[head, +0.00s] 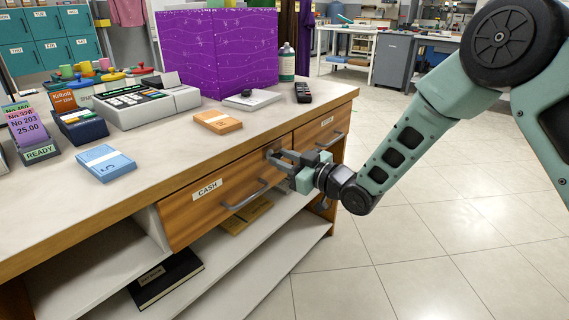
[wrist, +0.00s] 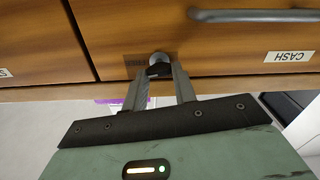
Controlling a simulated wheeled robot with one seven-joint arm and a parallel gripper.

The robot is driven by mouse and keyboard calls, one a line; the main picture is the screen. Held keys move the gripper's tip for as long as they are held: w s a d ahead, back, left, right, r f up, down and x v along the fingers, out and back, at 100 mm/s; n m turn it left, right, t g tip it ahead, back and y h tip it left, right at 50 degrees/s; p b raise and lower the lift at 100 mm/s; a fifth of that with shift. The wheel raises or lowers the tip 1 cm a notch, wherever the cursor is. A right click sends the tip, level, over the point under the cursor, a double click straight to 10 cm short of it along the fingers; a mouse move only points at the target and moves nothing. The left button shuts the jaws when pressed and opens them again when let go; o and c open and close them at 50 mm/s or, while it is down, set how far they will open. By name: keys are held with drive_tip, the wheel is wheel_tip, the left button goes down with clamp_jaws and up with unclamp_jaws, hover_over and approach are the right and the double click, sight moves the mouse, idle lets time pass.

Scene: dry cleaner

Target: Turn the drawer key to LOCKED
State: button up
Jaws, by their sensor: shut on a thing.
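The CASH drawer (head: 225,180) is a wooden front with a bar handle, under the counter top, and it looks closed. My gripper (head: 281,158) reaches its upper right corner. In the wrist view, where the CASH label appears upside down, my gripper (wrist: 160,76) is shut on the small dark drawer key (wrist: 158,70). The key sits in a round metal lock (wrist: 159,57) on the drawer front (wrist: 200,60). A small dark marking (wrist: 136,66) lies beside the lock, too blurred to read. The key's exact angle is hard to tell; in the head view my fingers hide it.
A second drawer (head: 319,129) with its own handle is to the right. The counter holds a purple box (head: 215,52), a cash register (head: 140,104), and orange (head: 217,122) and blue (head: 105,162) note stacks. An open shelf (head: 270,245) is below. The tiled floor at right is clear.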

drive_tip(key=n+b, duration=0.7)
drive_tip(key=n, duration=0.1)
drive_tip(key=n+b, duration=0.4)
drive_tip(key=shift+s+a+f+n+b, duration=0.1)
drive_tip(key=shift+s+f+n+b, duration=0.05)
drive_tip(key=shift+f+n+b, duration=0.2)
drive_tip(key=n+b, duration=0.3)
drive_tip(key=shift+r+n, duration=0.1)
drive_tip(key=shift+n, duration=0.15)
drive_tip(key=o, duration=1)
drive_tip(key=shift+r, duration=0.1)
drive_tip(key=p+v, duration=0.3)
drive_tip(key=v, duration=1.4)
drive_tip(key=shift+s, duration=0.15)
